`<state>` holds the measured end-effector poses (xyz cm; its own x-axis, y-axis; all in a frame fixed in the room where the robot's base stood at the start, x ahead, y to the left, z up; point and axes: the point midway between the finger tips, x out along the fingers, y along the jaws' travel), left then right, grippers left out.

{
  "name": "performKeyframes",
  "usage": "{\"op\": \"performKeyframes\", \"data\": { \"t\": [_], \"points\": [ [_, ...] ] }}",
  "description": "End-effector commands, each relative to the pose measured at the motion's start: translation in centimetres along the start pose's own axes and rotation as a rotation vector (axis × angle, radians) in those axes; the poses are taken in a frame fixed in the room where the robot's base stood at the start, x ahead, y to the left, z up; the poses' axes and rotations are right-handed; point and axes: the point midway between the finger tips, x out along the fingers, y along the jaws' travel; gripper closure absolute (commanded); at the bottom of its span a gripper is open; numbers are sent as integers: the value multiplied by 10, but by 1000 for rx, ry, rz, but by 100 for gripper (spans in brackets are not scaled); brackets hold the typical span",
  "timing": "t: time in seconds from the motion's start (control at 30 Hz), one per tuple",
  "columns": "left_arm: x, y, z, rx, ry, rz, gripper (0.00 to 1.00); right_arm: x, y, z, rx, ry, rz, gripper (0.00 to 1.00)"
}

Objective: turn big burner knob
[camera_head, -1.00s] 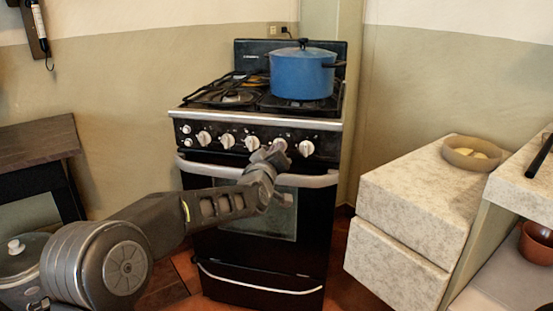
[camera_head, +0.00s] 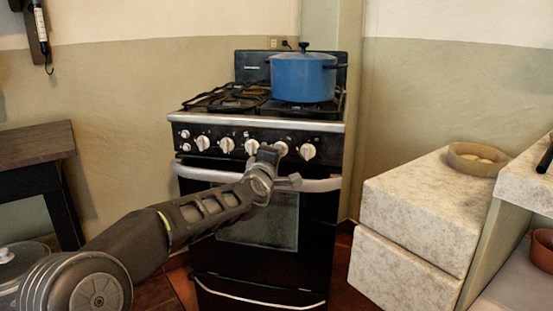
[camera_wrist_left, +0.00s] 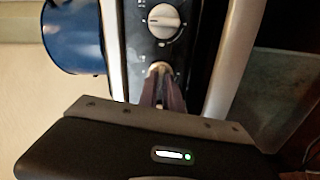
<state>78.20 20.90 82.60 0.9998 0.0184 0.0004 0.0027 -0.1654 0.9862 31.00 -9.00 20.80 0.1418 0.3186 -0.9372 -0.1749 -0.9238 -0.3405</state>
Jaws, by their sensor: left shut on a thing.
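The black stove (camera_head: 262,122) has a row of white knobs on its front panel. My left gripper (camera_head: 272,155) is at the second knob from the right (camera_head: 281,148). In the left wrist view the fingers (camera_wrist_left: 162,90) close around this white knob (camera_wrist_left: 159,69), which is mostly hidden between them. The rightmost knob (camera_head: 308,151) is free and also shows in the left wrist view (camera_wrist_left: 164,20), round with a raised bar. My right gripper is in neither view.
A blue pot (camera_head: 303,77) stands on the right rear of the cooktop. The silver oven handle (camera_head: 205,174) runs just below the knobs, close to my left gripper. A stone-topped counter (camera_head: 415,200) with a bowl (camera_head: 477,160) stands at the right.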

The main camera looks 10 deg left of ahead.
Motion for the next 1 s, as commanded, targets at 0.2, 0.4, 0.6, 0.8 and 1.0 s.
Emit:
{"op": "performKeyframes", "data": {
  "t": [0.2, 0.4, 0.6, 0.8, 1.0],
  "points": [
    [0, -1, 0, -28, 0, -2, 100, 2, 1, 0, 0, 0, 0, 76],
    [0, -1, 0, -28, 0, -2, 100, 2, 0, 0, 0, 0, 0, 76],
    [0, -1, 0, -27, 0, -1, 83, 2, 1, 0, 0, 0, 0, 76],
    [0, 0, 0, -27, 0, -1, 68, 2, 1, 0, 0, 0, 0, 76],
    [0, 0, 0, -27, 0, -1, 68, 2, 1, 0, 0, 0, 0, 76]
  ]
}}
